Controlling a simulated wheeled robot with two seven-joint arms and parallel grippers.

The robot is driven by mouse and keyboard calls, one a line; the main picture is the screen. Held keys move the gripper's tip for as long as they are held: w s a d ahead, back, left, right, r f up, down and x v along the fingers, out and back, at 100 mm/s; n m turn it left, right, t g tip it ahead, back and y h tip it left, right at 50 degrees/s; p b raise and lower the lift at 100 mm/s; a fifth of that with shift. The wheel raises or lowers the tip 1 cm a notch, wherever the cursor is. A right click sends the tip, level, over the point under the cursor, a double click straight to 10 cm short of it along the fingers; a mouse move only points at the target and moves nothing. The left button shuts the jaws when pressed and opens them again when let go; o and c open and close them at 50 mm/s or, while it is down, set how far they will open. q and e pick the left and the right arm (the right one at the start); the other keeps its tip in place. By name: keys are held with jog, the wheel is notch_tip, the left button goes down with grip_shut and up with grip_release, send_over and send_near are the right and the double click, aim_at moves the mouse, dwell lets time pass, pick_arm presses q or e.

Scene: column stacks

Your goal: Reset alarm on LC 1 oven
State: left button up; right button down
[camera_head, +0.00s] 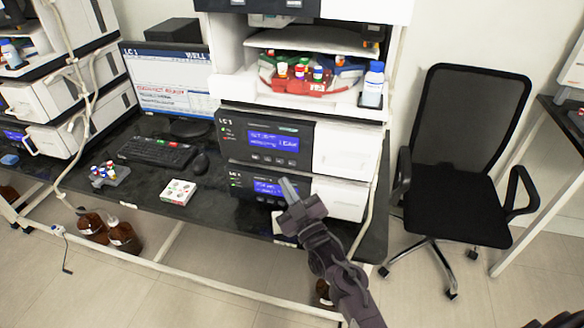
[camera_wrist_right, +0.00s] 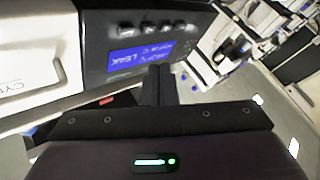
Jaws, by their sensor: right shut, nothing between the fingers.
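The LC 1 stack has an upper unit (camera_head: 318,142) and a lower unit (camera_head: 340,198), each with a dark front panel and a white door. I cannot tell from labels which is the oven. The upper blue display (camera_head: 272,142) and the lower blue display (camera_head: 272,188) are lit. A row of buttons sits below the upper display. My right gripper (camera_head: 289,189) is shut and empty in front of the lower panel, covering part of it. In the right wrist view, its fingers (camera_wrist_right: 160,84) are beside a blue display (camera_wrist_right: 140,57) near several buttons (camera_wrist_right: 152,30); contact is unclear. My left gripper is not in view.
An LC 1 monitor (camera_head: 170,82), keyboard (camera_head: 156,152) and mouse (camera_head: 200,163) stand left of the stack. A red tray with bottles (camera_head: 300,85) is above. A black chair (camera_head: 458,205) stands right.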

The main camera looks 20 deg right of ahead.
aim_at(285, 158)
jog(key=shift+w+d+b, duration=0.3)
jog(key=shift+w+d, duration=0.3)
jog(key=shift+w, duration=0.25)
jog(key=shift+w+d+b, duration=0.3)
jog(key=shift+w+d, duration=0.25)
jog(key=shift+w, duration=0.25)
dwell(0.9)
jog(key=shift+w+d, duration=0.2)
jog(key=shift+w, duration=0.15)
jog(key=shift+w+d+b, duration=0.25)
jog(key=shift+w+b, duration=0.05)
jog(key=shift+w, duration=0.05)
dwell(0.7)
jog(key=shift+s+r, duration=0.1)
jog(key=shift+s+a+p, duration=0.4)
jog(key=shift+s+a, duration=0.1)
jog(key=shift+s, duration=0.15)
